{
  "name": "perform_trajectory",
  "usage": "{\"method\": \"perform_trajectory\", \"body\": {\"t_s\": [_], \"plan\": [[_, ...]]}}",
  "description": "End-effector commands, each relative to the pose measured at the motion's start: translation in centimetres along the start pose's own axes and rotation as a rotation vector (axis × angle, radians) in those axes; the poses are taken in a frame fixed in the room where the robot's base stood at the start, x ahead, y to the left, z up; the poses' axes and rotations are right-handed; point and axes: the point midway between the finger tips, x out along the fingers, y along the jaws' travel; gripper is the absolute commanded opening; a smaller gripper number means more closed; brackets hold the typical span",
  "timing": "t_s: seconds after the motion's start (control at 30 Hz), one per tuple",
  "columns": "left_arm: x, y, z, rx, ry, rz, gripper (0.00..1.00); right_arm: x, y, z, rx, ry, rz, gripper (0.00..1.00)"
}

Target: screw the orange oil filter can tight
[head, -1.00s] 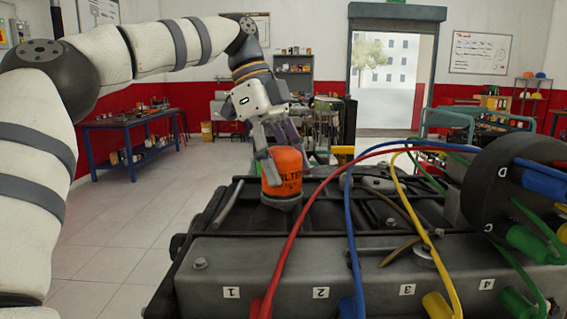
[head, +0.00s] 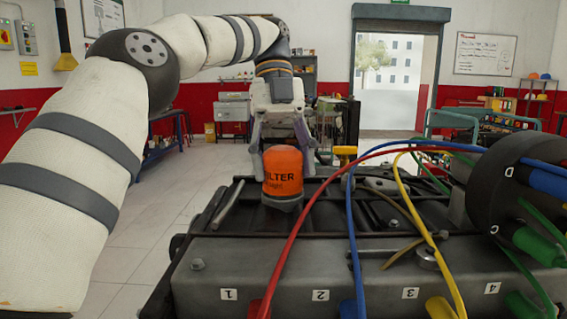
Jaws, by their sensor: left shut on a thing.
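The orange oil filter can (head: 283,171) stands upright on the dark engine block (head: 330,215), with black lettering facing me. A grey base shows under it. My left gripper (head: 282,158) comes down from above and behind the can, with one finger on each side of it. It is shut on the can's upper part. The can's thread and seat are hidden. My right gripper is not in view.
Red, blue and yellow cables (head: 402,200) arch over the block just right of the can, running to a black distributor cap (head: 505,195). A yellow handle (head: 345,151) sits behind. The floor (head: 150,225) at the left is clear.

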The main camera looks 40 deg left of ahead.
Motion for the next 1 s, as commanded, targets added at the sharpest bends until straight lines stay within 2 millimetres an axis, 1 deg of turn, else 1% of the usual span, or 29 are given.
{"method": "perform_trajectory", "body": {"t_s": [0.27, 0.67, 0.7, 0.77, 0.8, 1.0], "plan": [[0.22, 0.03, 0.13, 0.046, 0.003, 0.026, 0.27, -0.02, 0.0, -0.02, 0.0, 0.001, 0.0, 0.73], [0.26, 0.03, 0.15, 0.05, 0.004, 0.028, 0.27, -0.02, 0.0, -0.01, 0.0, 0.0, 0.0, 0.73], [0.26, 0.03, 0.16, 0.05, 0.004, 0.028, 0.59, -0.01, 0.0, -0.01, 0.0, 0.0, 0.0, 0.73], [0.24, 0.03, 0.15, 0.05, 0.004, 0.027, 0.72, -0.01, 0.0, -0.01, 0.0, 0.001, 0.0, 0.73], [0.22, 0.03, 0.14, 0.05, 0.003, 0.027, 0.75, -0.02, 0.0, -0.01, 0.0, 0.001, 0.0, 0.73], [0.12, 0.03, 0.08, 0.051, 0.002, 0.024, 0.75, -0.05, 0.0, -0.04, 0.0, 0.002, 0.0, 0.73]]}}
